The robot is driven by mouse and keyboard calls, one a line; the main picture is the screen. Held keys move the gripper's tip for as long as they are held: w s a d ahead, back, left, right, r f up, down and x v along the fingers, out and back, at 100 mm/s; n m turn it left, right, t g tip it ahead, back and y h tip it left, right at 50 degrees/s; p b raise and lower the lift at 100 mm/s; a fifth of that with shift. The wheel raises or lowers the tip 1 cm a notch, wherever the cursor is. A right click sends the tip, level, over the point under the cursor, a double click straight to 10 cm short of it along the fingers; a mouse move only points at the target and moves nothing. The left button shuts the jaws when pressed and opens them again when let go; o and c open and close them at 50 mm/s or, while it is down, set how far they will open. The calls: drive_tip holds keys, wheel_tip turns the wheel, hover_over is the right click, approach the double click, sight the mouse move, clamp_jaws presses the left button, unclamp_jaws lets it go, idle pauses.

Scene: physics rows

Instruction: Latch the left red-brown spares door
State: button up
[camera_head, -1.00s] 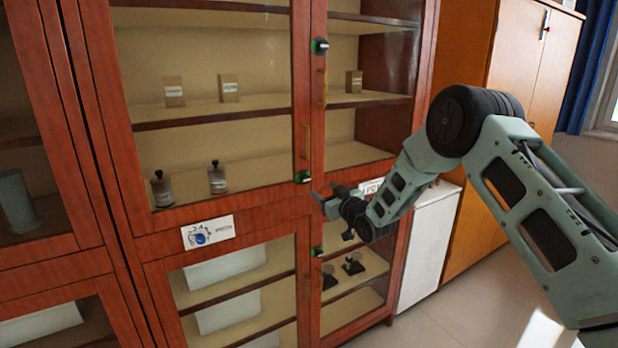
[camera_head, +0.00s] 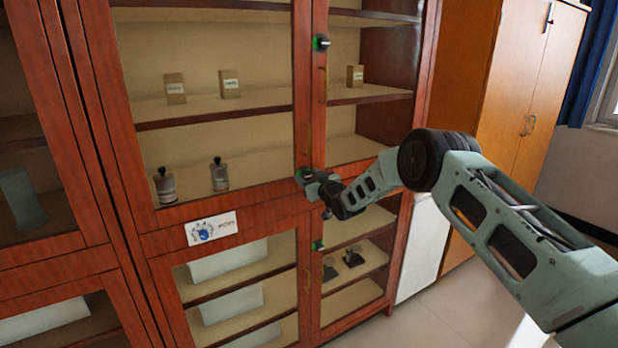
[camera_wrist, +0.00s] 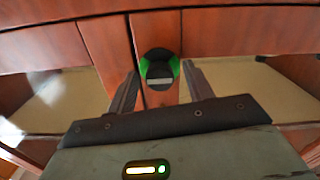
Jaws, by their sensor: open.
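The left red-brown spares door (camera_head: 228,204) is glazed and looks closed against the frame in the head view. At its lower right edge sits a round black and green latch (camera_head: 304,174). The wrist view shows this latch (camera_wrist: 159,70) with a pale bar lying across it and green on both sides. My gripper (camera_head: 312,181) is at the latch, its fingers pointing at the door. In the wrist view my open gripper (camera_wrist: 160,88) has one finger on each side of the latch, with gaps left between. Whether the fingertips touch the wood cannot be told.
More latches sit on the frame above (camera_head: 321,43) and below (camera_head: 317,246). Boxes and bottles stand on shelves behind the glass. A white cabinet (camera_head: 425,240) and an orange wooden cabinet (camera_head: 500,110) stand to the right. The floor (camera_head: 440,315) in front is clear.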

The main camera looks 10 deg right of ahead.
drive_tip(key=c, duration=1)
drive_tip(key=shift+o, duration=0.2)
drive_tip(key=shift+f+m+b, duration=0.1)
drive_tip(key=shift+m+b, duration=0.2)
drive_tip(key=shift+b, duration=0.35)
drive_tip(key=m+b, duration=0.1)
drive_tip(key=b, duration=0.2)
drive_tip(key=shift+d+f+m, duration=0.1)
drive_tip(key=shift+f+m, duration=0.05)
drive_tip(key=shift+m, duration=0.25)
drive_tip(key=m+b, duration=0.5)
drive_tip(key=b, duration=0.1)
drive_tip(key=shift+b, duration=0.35)
drive_tip(key=m+b, duration=0.6)
drive_tip(key=shift+m, duration=0.4)
drive_tip(key=shift+m+b, duration=1.4)
drive_tip(key=shift+m, duration=0.4)
drive_tip(key=shift+r, duration=0.25)
